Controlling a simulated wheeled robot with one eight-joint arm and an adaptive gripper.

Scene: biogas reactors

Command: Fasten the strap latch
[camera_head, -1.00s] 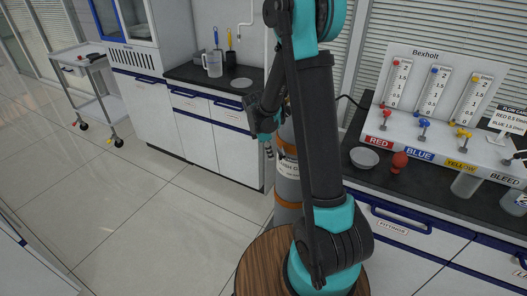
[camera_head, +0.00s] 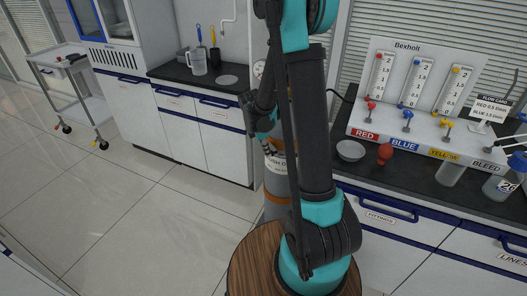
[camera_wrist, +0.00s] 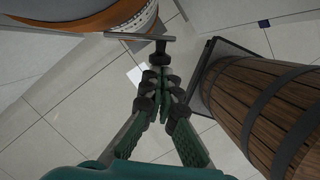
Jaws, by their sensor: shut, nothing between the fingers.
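A grey cylinder (camera_head: 275,183) with orange bands stands behind my arm in the head view, partly hidden by it. One orange band (camera_head: 277,196) shows low on it. In the wrist view an orange strap (camera_wrist: 85,27) curves round the cylinder at the top left. A thin metal bar (camera_wrist: 140,36) with a dark block sits beside it, just beyond my fingertips; it may be the latch, and I cannot tell whether it is fastened. My gripper (camera_wrist: 161,72) is shut and empty, close to that bar. Whether it touches the bar is unclear.
A counter (camera_head: 335,172) at the right holds a flowmeter panel (camera_head: 415,85), a white bowl (camera_head: 350,150), a red bulb (camera_head: 385,153) and bottles. Cabinets (camera_head: 183,125) stand behind, with a trolley (camera_head: 75,95) at far left. The tiled floor (camera_head: 120,215) at left is clear.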

